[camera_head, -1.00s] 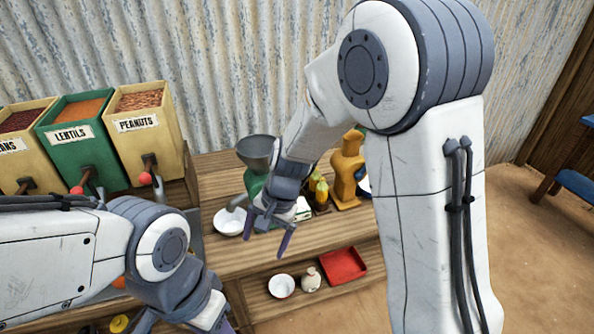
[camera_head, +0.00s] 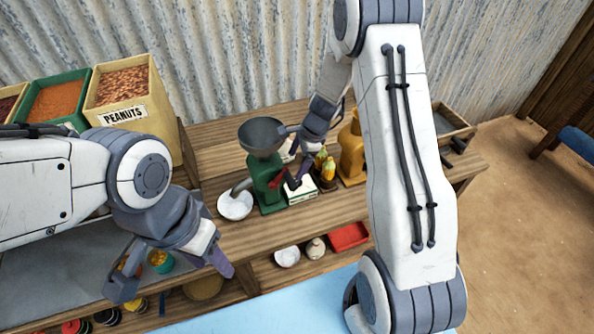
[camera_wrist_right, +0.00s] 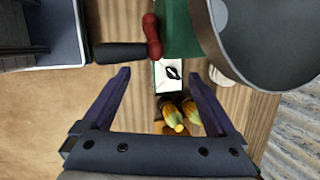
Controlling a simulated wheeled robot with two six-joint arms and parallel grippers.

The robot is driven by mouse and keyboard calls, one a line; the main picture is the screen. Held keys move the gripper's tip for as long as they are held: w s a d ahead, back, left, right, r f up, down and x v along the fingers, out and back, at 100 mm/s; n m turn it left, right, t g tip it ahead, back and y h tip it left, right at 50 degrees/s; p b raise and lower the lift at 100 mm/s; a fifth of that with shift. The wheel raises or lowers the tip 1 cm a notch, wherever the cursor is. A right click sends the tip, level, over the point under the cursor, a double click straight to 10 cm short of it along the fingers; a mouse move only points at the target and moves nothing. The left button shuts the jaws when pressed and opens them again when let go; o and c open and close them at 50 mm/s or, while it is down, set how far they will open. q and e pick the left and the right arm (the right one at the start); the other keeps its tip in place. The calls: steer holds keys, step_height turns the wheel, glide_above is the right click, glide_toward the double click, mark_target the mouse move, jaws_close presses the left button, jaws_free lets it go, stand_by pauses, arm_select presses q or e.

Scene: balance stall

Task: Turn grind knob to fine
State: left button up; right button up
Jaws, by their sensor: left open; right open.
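The grinder has a grey funnel (camera_head: 262,134) on a green body (camera_head: 266,190) and stands on the wooden counter. My right gripper (camera_head: 290,157) is open and empty, just right of the funnel. My left gripper (camera_head: 172,275) is open and empty at the lower left, away from the grinder.
A white bowl (camera_head: 235,205) stands under the spout. Corn cobs (camera_head: 325,166) and a yellow-brown figure (camera_head: 352,150) stand to the right. The funnel (camera_wrist_right: 268,40) is close to my right gripper. A red tray (camera_head: 349,236) is on the lower shelf.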

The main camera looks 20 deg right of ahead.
steer(key=w+d+f+m, duration=0.4)
steer(key=d+f+m, duration=0.2)
steer(key=f+m, duration=0.15)
arm_select(q)
steer(key=r+p, duration=0.3)
steer(key=shift+w+a+r+p, duration=0.1)
steer(key=shift+w+r+p, duration=0.2)
steer(key=shift+r, duration=0.05)
arm_select(e)
steer(key=shift+t, duration=0.4)
steer(key=x, duration=0.9)
steer(key=shift+w+a+f, duration=0.2)
steer(key=shift+a+f, duration=0.1)
steer(key=shift+a, duration=0.05)
steer(key=shift+y, duration=0.3)
